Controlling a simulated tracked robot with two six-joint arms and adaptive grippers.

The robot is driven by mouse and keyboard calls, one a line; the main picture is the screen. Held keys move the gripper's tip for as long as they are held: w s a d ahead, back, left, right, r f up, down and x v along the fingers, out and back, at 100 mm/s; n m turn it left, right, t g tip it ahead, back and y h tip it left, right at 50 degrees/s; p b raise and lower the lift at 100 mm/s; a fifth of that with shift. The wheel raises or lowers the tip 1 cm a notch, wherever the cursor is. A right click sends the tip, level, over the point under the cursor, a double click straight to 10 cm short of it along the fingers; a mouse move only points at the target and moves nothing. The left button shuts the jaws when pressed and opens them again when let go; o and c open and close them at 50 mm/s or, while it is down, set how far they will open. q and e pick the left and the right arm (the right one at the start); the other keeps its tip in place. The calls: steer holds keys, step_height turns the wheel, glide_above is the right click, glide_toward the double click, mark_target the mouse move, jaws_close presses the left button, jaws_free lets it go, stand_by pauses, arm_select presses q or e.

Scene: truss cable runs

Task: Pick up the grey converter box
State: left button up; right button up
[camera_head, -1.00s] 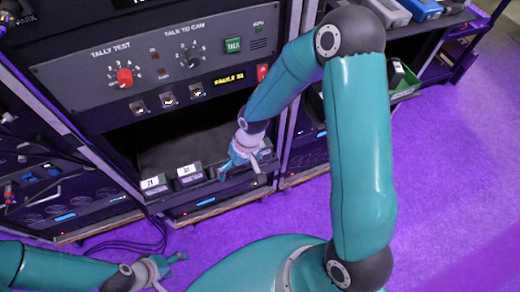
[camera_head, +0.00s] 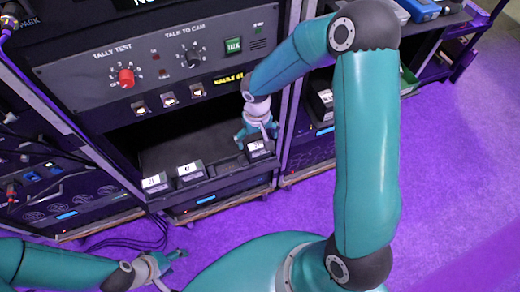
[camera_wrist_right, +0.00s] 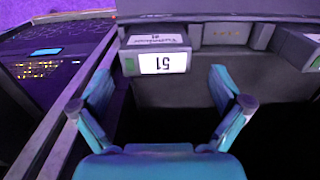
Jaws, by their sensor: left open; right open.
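Three small dark grey boxes with white labels stand along the front edge of an open rack bay in the head view: the left box (camera_head: 155,184), the middle box (camera_head: 191,172) and the right box (camera_head: 259,150). My right gripper (camera_head: 255,133) is open and empty, just behind the right box. In the right wrist view a box labelled 51 (camera_wrist_right: 157,60) lies just ahead of the open fingers (camera_wrist_right: 160,90), a little left of centre. The fingers appear apart from it. My left gripper (camera_head: 169,269) is open and empty, low at the left.
A control panel (camera_head: 170,68) with a red knob overhangs the bay. A rack upright (camera_head: 287,125) stands close to the right of my right gripper. Dark cables (camera_head: 140,240) lie on the purple floor (camera_head: 450,180), which is clear at right.

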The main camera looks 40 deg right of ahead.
mark_target(259, 150)
steer(key=shift+s+d+f+p, duration=0.1)
steer(key=shift+f+p, duration=0.1)
steer(key=shift+f, duration=1.35)
steer(key=shift+s+d+f+p, duration=0.1)
steer(key=shift+f+p, duration=0.05)
steer(key=shift+f, duration=1.4)
steer(key=c, duration=1.3)
